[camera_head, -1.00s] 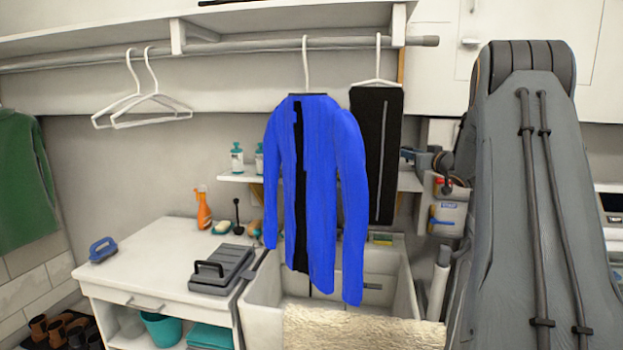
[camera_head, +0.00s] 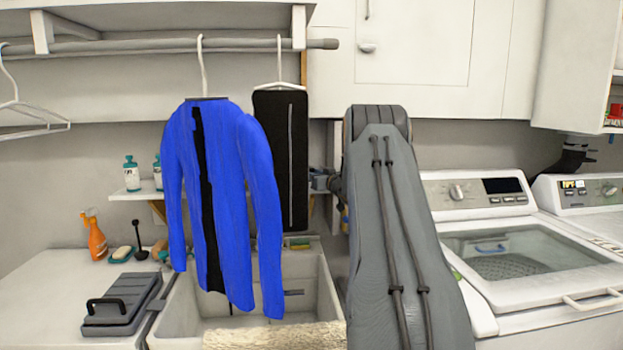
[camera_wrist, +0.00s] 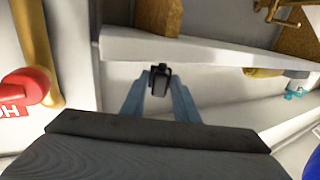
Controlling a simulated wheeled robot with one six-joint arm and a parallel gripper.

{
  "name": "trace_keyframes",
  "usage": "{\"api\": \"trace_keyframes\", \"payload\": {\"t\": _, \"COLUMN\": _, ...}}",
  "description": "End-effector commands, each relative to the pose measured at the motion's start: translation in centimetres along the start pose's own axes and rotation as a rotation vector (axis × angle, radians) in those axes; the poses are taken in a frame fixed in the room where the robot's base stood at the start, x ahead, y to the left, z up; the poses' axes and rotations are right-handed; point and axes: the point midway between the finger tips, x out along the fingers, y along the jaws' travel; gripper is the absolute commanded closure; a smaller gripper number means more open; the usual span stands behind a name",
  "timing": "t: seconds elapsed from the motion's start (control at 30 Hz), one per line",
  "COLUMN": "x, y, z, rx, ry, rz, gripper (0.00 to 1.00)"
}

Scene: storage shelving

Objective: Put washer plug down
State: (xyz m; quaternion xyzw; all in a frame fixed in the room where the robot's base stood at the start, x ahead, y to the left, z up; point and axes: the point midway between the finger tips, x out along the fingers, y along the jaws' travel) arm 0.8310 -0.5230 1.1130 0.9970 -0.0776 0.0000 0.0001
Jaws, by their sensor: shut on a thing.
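In the wrist view my gripper (camera_wrist: 160,84) has its two blue-grey fingers closed on a small black plug (camera_wrist: 160,76). The plug sits between the fingertips, with a pale surface behind it. A white ledge crosses just beyond the fingertips; I cannot tell whether the plug touches it. In the head view my grey arm rises in front of the sink's right side and hides my gripper and the plug.
A red tap handle (camera_wrist: 22,88) and brass pipe (camera_wrist: 42,50) are close at the left in the wrist view. The head view shows a blue jacket (camera_head: 215,190) hanging over the sink (camera_head: 325,295), a washer (camera_head: 485,200) at right, and a grey case (camera_head: 122,300) on the counter.

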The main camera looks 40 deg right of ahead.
Motion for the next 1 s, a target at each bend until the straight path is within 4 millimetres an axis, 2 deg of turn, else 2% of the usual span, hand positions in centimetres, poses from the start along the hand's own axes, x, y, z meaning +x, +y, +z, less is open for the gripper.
{"api": "trace_keyframes", "payload": {"t": 0.13, "x": -0.1, "y": 0.2, "z": 1.7, "rx": 0.001, "ry": -0.001, "rz": 0.002, "gripper": 1.00}}
{"api": "trace_keyframes", "payload": {"t": 0.77, "x": -0.1, "y": 0.1, "z": 2.8, "rx": 0.001, "ry": 0.000, "rz": 0.002, "gripper": 1.00}}
{"api": "trace_keyframes", "payload": {"t": 0.8, "x": -0.1, "y": 0.1, "z": 2.9, "rx": 0.001, "ry": 0.000, "rz": 0.002, "gripper": 0.71}}
{"api": "trace_keyframes", "payload": {"t": 0.9, "x": -0.1, "y": 0.1, "z": 2.8, "rx": 0.000, "ry": 0.000, "rz": 0.002, "gripper": 0.54}}
{"api": "trace_keyframes", "payload": {"t": 1.0, "x": -0.1, "y": 0.1, "z": 2.8, "rx": 0.000, "ry": 0.000, "rz": 0.002, "gripper": 0.54}}
